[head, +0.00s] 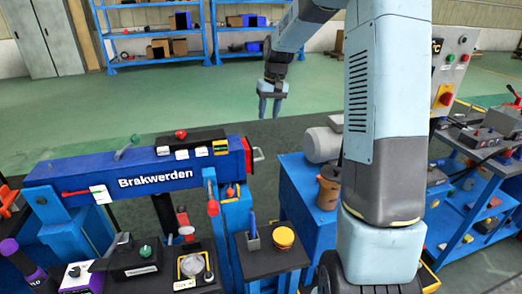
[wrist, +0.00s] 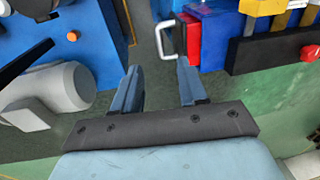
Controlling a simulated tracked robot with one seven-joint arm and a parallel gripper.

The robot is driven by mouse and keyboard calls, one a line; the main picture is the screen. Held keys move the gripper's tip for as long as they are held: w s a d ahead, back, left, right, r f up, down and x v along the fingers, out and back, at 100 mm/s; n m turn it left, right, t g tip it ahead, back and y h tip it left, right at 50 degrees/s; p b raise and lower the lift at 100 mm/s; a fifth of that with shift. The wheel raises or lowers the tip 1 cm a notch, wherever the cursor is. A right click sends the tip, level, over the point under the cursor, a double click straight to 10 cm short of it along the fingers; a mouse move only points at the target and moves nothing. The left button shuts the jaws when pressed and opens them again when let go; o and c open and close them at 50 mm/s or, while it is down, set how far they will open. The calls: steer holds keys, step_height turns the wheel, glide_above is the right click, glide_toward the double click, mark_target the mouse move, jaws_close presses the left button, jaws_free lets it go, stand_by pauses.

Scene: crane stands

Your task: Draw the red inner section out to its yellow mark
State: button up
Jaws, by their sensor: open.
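The blue boom (head: 110,180) marked "Brakwerden" lies across the left of the head view. The end of its red inner section (head: 247,155) shows at the boom's right end, with a pale handle (head: 259,155) on it. In the wrist view the red section (wrist: 189,40) sticks only a little out of the blue sleeve, and the white handle (wrist: 160,40) stands off its end. No yellow mark shows on the red section. My gripper (head: 270,112) is open and empty. In the wrist view its fingertips (wrist: 160,68) are just below the handle in the picture; contact cannot be told.
A blue cabinet with a grey motor (head: 322,144) and a brown pot (head: 329,187) stands right of the boom's end. Green floor behind is clear.

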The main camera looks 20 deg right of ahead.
mark_target(261, 153)
steer(key=w+f, duration=0.1)
steer(key=f, duration=0.4)
steer(key=w+a+f, duration=0.1)
steer(key=f, duration=0.5)
steer(key=w+f, duration=0.1)
steer(key=f, duration=0.5)
steer(key=shift+w+a+f, duration=0.15)
steer(key=shift+a+f, duration=0.1)
steer(key=shift+c, duration=0.4)
jaws_close()
